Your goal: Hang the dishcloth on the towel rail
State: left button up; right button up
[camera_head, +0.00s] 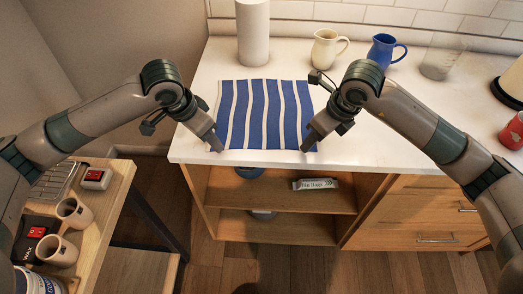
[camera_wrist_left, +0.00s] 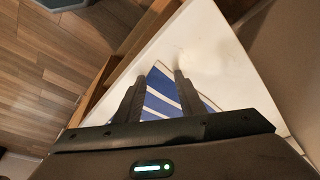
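The blue-and-white striped dishcloth (camera_head: 265,113) lies flat on the white counter, its near edge close to the counter's front edge. My left gripper (camera_head: 216,143) is at the cloth's near left corner. In the left wrist view its two fingers (camera_wrist_left: 157,85) stand apart, with the striped cloth (camera_wrist_left: 160,92) showing between and beyond them; I cannot tell whether they touch it. My right gripper (camera_head: 308,143) points down at the cloth's near right corner; its finger gap is not clear. I cannot make out a towel rail in either view.
On the counter (camera_head: 205,90) stand a paper roll (camera_head: 253,32), a cream jug (camera_head: 326,48), a blue jug (camera_head: 383,50) and a clear beaker (camera_head: 440,58). Open shelves and drawers (camera_head: 415,215) are below. A wooden side table with mugs (camera_head: 60,250) is at left.

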pick_arm(q)
jog(key=shift+f, duration=0.3)
pick_arm(e)
jog(key=shift+f, duration=0.3)
pick_arm(q)
jog(key=shift+r, duration=0.1)
pick_arm(e)
jog(key=shift+r, duration=0.1)
pick_arm(q)
grip_shut()
pick_arm(e)
grip_shut()
pick_arm(q)
jog(key=shift+r, duration=0.15)
